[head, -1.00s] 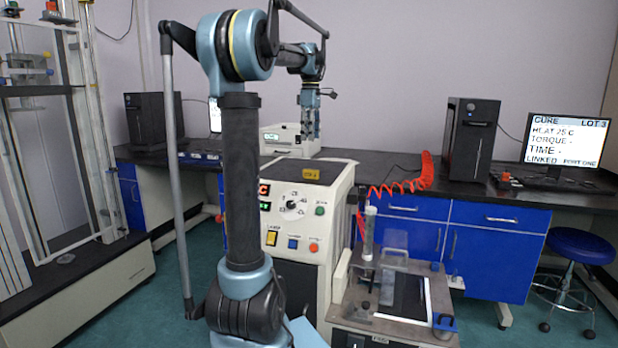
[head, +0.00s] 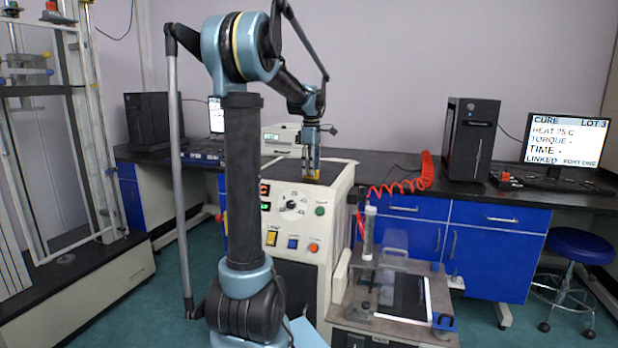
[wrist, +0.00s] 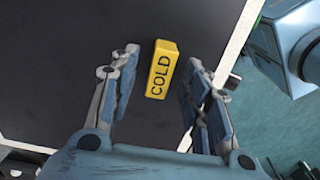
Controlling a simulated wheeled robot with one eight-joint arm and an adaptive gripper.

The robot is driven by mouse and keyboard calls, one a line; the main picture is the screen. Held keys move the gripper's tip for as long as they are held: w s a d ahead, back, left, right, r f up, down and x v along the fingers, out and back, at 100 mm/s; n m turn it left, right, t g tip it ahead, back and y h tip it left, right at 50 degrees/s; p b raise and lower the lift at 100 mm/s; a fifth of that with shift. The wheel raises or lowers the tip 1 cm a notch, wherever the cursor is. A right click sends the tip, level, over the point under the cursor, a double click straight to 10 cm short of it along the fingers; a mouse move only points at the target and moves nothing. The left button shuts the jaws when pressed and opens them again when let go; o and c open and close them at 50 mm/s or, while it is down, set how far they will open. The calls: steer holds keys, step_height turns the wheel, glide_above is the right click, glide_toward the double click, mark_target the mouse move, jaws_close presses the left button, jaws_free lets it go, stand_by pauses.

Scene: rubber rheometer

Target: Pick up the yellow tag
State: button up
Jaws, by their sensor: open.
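The yellow tag (wrist: 162,70) is a small yellow block marked "COLD" in black. In the wrist view it lies on the dark top (wrist: 60,70) of the machine, between and slightly beyond the fingers of my gripper (wrist: 160,88), with space on both sides. My gripper is open and empty. In the head view my gripper (head: 311,170) points down at the front part of the machine top, and the tag (head: 311,175) shows only partly at its fingertips. Whether the fingertips touch the top is not clear.
The machine's cream front panel (head: 292,222) has knobs and buttons just below the tag. The top's pale edge (wrist: 236,40) runs close to the right finger in the wrist view. A clear-guarded bench unit (head: 395,250) stands to the right.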

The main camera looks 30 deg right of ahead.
steer(key=shift+f, duration=0.85)
steer(key=c, duration=1)
steer(key=shift+o, duration=0.2)
steer(key=shift+r, duration=0.1)
step_height(320, 180, up, 10)
steer(key=shift+f, duration=0.1)
